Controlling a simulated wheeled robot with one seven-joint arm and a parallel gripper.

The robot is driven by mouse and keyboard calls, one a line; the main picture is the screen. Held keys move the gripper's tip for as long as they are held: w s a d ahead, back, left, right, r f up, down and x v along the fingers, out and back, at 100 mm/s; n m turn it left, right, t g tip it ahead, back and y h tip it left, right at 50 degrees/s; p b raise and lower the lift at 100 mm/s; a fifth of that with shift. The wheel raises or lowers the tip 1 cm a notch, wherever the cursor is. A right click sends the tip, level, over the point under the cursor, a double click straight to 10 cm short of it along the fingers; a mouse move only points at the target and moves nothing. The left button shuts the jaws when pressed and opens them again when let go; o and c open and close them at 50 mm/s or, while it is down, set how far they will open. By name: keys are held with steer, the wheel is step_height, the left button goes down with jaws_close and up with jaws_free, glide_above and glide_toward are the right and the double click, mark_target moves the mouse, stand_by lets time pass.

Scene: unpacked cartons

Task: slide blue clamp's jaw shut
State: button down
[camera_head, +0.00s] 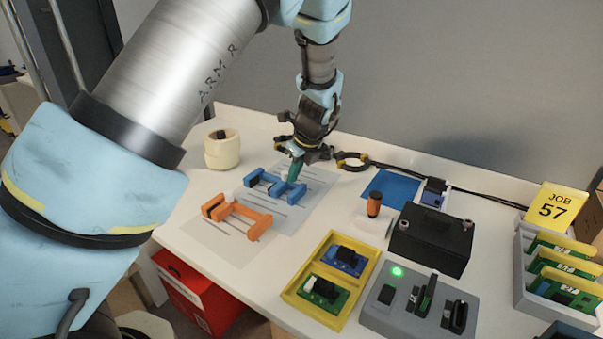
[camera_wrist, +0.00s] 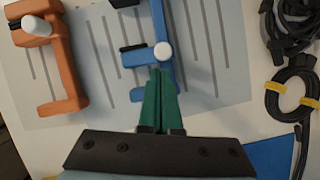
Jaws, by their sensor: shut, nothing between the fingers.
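The blue clamp (camera_head: 262,179) lies on a grey striped sheet on the table. It has dark pads on its jaws, and a gap shows between parts of it. In the wrist view the blue clamp (camera_wrist: 134,60) shows a long bar, a cross piece with a black pad, and a white round knob. My gripper (camera_head: 296,172) has green fingers and points down at the clamp's right part. In the wrist view my gripper (camera_wrist: 160,72) is shut and empty, its tips right beside the bar and just below the white knob. I cannot tell whether they touch the clamp.
An orange clamp (camera_head: 243,218) lies in front of the blue one. A tape roll (camera_head: 222,152) stands behind left. Black cables (camera_head: 385,167) run along the back. A blue mat (camera_head: 388,190), yellow tray (camera_head: 291,292) and black box (camera_head: 430,240) are to the right.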

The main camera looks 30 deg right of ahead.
steer(key=shift+w+a, duration=0.1)
steer(key=shift+w, duration=0.15)
steer(key=w+a, duration=0.1)
steer(key=w, duration=0.1)
steer(key=w+a+p, duration=0.1)
steer(key=w, duration=0.1)
steer(key=w+a, duration=0.1)
steer(key=shift+w+a, duration=0.1)
steer(key=shift+w, duration=0.3)
steer(key=shift+s+p, duration=0.1)
steer(key=shift+p, duration=0.2)
